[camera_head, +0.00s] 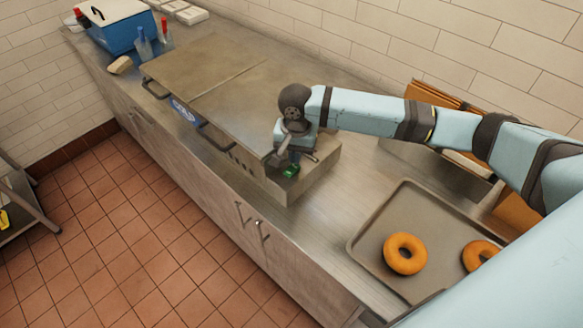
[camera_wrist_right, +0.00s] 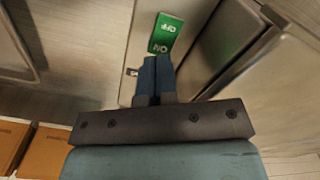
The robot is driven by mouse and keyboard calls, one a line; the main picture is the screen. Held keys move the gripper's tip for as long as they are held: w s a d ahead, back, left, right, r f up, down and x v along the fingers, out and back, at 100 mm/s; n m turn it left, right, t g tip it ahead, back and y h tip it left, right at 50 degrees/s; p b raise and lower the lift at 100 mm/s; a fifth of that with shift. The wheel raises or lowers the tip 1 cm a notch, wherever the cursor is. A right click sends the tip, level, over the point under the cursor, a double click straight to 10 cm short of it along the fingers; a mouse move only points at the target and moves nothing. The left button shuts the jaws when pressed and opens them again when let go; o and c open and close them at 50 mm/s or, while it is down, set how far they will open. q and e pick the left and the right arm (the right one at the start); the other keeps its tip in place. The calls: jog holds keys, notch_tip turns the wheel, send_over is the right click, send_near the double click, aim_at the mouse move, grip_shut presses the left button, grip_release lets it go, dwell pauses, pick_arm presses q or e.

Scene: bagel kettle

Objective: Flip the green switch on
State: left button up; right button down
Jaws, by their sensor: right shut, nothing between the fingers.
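The green switch (camera_head: 291,171) is on the front right corner of the steel kettle unit (camera_head: 225,85). In the right wrist view the green switch (camera_wrist_right: 165,33) carries white lettering, with ON at the end nearest my fingers and OFF at the far end. My right gripper (camera_head: 295,158) is over that corner, right by the switch. In the wrist view the right gripper (camera_wrist_right: 157,60) has its dark blue fingers shut together and empty, their tips at the ON end. I cannot tell whether they touch it. My left gripper is out of view.
A grey tray (camera_head: 361,246) with orange-brown bagels (camera_head: 405,253) lies on the counter at the right. A blue box with a white lid (camera_head: 120,27) stands at the far left. Handles (camera_head: 215,138) stick out along the kettle's front. Wooden boards (camera_head: 425,92) stand behind my right arm.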

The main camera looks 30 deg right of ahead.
jog(key=shift+f, duration=1.2)
dwell(0.5)
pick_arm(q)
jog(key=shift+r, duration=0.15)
pick_arm(e)
notch_tip(320, 180, up, 2)
jog(key=p, duration=0.3)
jog(key=shift+r, duration=0.1)
notch_tip(320, 180, up, 3)
jog(key=p, duration=0.4)
jog(key=shift+r, duration=0.9)
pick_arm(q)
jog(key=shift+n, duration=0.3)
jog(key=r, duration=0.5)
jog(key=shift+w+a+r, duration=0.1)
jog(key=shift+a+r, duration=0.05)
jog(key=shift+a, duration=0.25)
